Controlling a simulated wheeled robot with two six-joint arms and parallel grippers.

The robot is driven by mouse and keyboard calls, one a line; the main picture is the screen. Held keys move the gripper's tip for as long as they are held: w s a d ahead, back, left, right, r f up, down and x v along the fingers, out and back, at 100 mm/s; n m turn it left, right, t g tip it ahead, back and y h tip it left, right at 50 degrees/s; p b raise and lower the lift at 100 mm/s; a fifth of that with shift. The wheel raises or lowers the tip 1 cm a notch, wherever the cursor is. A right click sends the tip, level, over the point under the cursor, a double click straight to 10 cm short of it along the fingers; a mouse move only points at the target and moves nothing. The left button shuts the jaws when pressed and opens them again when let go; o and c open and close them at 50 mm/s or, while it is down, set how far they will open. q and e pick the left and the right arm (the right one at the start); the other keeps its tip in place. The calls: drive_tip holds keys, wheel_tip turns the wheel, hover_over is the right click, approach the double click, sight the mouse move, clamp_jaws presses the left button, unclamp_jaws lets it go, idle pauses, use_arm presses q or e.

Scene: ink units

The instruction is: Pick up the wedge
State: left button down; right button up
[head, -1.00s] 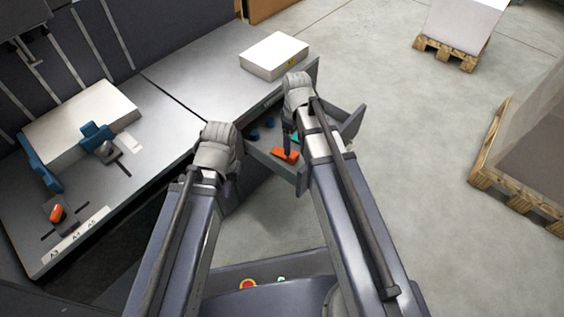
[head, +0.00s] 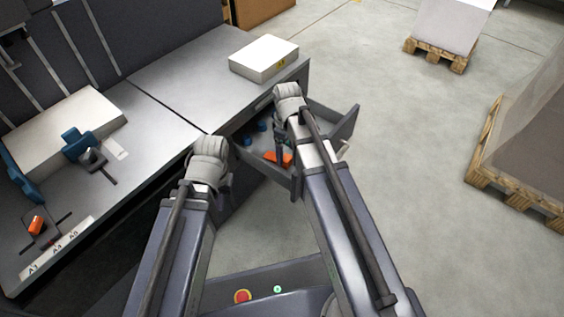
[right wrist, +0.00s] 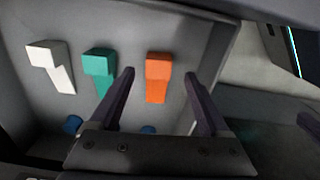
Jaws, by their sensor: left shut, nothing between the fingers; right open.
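Three stepped, wedge-like pieces lie in the open drawer (head: 345,125): an orange one (right wrist: 158,78), a teal one (right wrist: 99,68) and a white one (right wrist: 50,66). The orange piece also shows in the head view (head: 271,159). My right gripper (right wrist: 160,73) is open and empty over the drawer. In the right wrist view its fingers flank the orange piece, with the teal one just outside the left finger. I cannot tell its height above them. My left gripper (head: 226,183) is shut and empty left of the drawer, its fingers mostly hidden by its wrist.
Two blue round items (right wrist: 73,124) lie in the drawer. The grey workbench (head: 185,85) holds a white stack (head: 264,57), a larger stack (head: 65,125) with blue stops, and an orange-marked device (head: 36,226). Pallets stand on the floor at the right.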

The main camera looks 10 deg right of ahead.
sight(286, 158)
drive_tip(key=f+b, duration=0.3)
drive_tip(key=f, duration=0.1)
drive_tip(key=shift+w+f, duration=0.15)
drive_tip(key=shift+w, duration=0.05)
clamp_jaws()
idle(0.5)
